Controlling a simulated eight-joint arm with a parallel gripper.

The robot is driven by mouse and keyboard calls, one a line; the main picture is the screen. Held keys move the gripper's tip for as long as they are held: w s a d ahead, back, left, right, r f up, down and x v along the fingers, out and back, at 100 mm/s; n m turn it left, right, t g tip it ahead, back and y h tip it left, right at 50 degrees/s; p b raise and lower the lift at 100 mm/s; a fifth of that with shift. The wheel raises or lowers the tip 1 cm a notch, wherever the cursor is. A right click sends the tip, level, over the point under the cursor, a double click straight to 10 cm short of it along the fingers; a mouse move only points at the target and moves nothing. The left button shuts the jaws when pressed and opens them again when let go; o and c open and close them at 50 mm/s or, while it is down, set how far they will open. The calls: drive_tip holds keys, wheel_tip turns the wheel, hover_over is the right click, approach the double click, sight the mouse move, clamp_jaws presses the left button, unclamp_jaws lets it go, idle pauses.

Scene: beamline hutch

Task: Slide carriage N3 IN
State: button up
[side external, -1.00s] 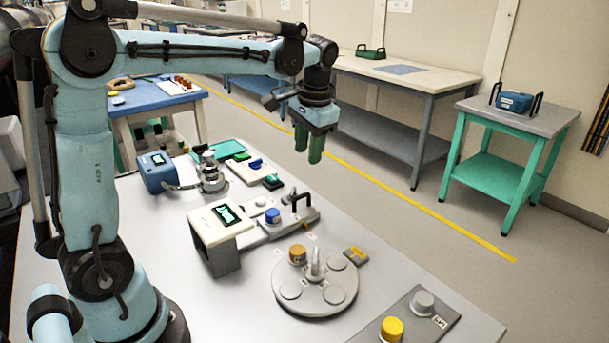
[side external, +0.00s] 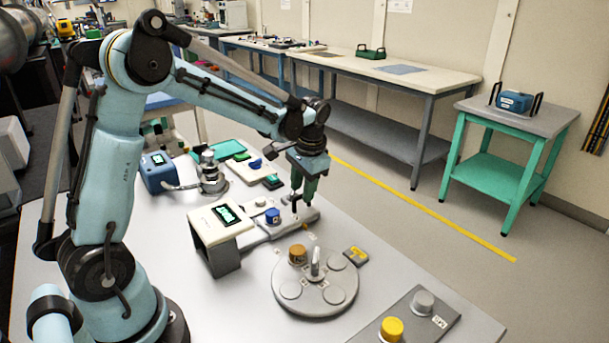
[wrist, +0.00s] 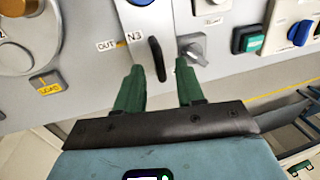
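Carriage N3 (side external: 284,230) is a grey slide sticking out of a white housing with a lit green display (side external: 227,214). A blue cap (side external: 272,216) sits on it near the housing. In the wrist view the carriage (wrist: 152,25) bears an N3 label, with an OUT label beside it. Its upright black handle (wrist: 157,60) stands at the outer end. My gripper (wrist: 160,67) points down over this end, its green fingers apart, one on each side of the handle in the wrist view. It is open; I cannot tell whether a finger touches the handle. In the side view the fingers (side external: 303,188) partly hide the handle.
A round grey turntable (side external: 315,288) with an orange-brown cap stands close in front of the carriage. A grey knob (wrist: 192,54) is right beside the handle. Behind are a green button (side external: 273,182) and a blue box (side external: 158,172). A yellow-capped plate (side external: 392,330) lies at the front.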

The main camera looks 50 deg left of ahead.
drive_tip(key=shift+a+f, duration=0.1)
drive_tip(key=shift+f, duration=0.25)
clamp_jaws()
